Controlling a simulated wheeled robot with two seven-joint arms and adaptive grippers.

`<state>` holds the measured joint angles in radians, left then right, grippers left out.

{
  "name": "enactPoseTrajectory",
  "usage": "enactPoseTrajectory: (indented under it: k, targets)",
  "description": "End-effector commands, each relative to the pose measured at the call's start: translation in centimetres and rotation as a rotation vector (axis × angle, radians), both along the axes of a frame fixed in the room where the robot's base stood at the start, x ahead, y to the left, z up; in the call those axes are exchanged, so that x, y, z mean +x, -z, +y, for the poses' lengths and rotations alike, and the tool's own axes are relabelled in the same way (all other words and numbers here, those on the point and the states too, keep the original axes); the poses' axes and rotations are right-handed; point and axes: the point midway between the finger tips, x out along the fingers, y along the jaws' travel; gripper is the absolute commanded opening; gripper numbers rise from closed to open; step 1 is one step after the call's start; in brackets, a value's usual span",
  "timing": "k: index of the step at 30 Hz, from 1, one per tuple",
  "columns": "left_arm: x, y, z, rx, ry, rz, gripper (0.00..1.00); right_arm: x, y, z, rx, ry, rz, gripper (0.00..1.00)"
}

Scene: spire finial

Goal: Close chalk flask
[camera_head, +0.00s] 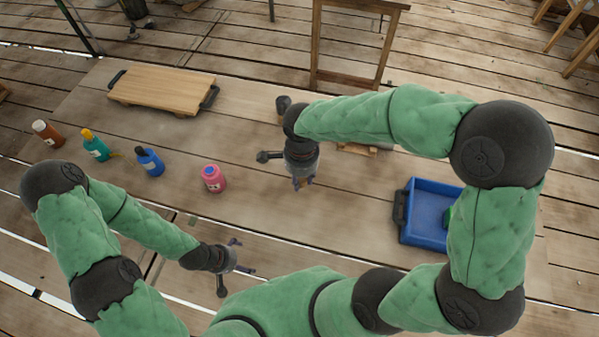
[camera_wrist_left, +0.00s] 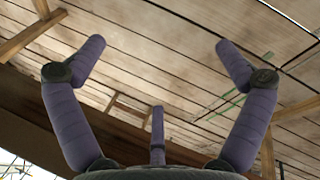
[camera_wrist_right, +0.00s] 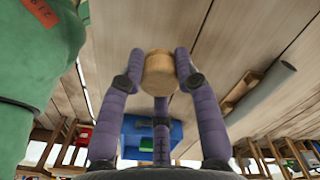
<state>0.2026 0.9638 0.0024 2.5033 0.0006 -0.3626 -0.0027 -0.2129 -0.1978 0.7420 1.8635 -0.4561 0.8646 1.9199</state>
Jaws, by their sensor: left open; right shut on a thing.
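My right gripper (camera_head: 299,184) is shut on a round tan stopper (camera_wrist_right: 160,73), held between its fingers above the table. A pink flask (camera_head: 213,179) stands upright on the table, left of my right gripper in the head view. A blue flask (camera_head: 150,162), a teal flask (camera_head: 96,147) and a brown flask (camera_head: 47,133) stand further left. I cannot tell by label which is the chalk flask. My left gripper (camera_head: 243,256) is open and empty, low near the table's front edge; its spread fingers also show in the left wrist view (camera_wrist_left: 160,70).
A wooden board with dark handles (camera_head: 163,86) lies at the back left. A blue tray (camera_head: 428,208) with a green thing in it stands at the right, partly behind my right arm. The table (camera_head: 250,120) is bare between the board and my right gripper.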

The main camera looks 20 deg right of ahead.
Motion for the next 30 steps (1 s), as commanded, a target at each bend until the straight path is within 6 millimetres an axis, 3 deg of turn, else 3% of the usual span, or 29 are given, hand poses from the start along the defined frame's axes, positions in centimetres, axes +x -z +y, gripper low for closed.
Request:
enactPoseTrajectory:
  k: [8,9,10,19,23,30]
  targets:
    - [0.0,0.0,0.0,0.000,0.000,0.000,1.00,0.0,0.0,0.0,0.000,0.000,0.000,0.19]
    - [0.0,0.0,0.0,0.000,0.000,0.000,0.89,0.0,0.0,0.0,0.000,0.000,0.000,0.19]
    - [0.0,0.0,0.0,0.000,0.000,0.000,0.85,0.0,0.0,0.0,0.000,0.000,0.000,0.19]
    - [0.0,0.0,0.0,0.000,0.000,0.000,0.85,0.2,0.2,-0.1,0.000,-0.029,0.001,0.19]
    - [0.0,0.0,0.0,0.000,0.000,0.000,0.85,0.9,0.6,-0.3,0.000,-0.132,0.001,0.19]
    - [0.0,0.0,0.0,0.000,0.000,0.000,0.85,3.2,2.3,-1.2,-0.001,-0.470,0.003,0.19]
